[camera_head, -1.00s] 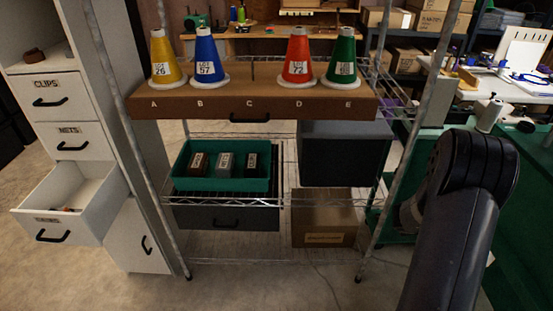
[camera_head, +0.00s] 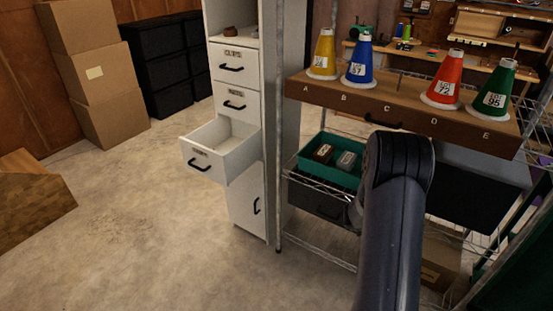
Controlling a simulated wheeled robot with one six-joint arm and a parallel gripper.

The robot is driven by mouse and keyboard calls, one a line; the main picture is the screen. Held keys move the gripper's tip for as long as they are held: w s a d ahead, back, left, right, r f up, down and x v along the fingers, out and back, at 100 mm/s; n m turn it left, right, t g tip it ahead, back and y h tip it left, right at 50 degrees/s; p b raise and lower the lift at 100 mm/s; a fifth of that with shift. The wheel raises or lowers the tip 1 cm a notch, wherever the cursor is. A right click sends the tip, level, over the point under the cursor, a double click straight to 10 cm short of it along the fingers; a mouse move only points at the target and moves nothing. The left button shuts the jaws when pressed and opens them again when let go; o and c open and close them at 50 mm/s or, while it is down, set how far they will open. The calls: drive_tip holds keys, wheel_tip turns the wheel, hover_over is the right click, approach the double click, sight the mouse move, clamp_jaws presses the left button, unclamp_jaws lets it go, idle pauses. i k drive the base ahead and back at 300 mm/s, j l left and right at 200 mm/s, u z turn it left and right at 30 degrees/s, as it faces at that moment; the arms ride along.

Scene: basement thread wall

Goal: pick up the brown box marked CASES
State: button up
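A small brown box (camera_head: 322,153) with a pale label stands in a green bin (camera_head: 328,172) on the wire shelf; I cannot read its label. A small grey box (camera_head: 346,161) stands to its right in the bin. My own dark arm hides the bin's right end. A larger brown cardboard box (camera_head: 432,276) sits low under the rack at right, partly hidden by my arm; its marking is not readable. My gripper is not visible; only an arm link shows.
A white cabinet with an open drawer (camera_head: 222,150) stands left of the rack. Yellow, blue, red and green cones stand on the brown top shelf (camera_head: 350,101). Stacked cartons (camera_head: 105,85) and black drawers (camera_head: 165,65) are at back left. The floor at left is mostly clear.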

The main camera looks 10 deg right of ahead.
sight(324, 153)
drive_tip(key=i+l+u, duration=0.1)
drive_tip(key=u, duration=0.4)
drive_tip(key=i+l+u, duration=0.1)
drive_tip(key=l+u, duration=0.2)
drive_tip(key=u, duration=0.15)
drive_tip(key=l+u, duration=0.2)
drive_tip(key=u, duration=0.3)
drive_tip(key=i+l, duration=0.1)
drive_tip(key=l, duration=1.25)
drive_tip(key=i, duration=0.1)
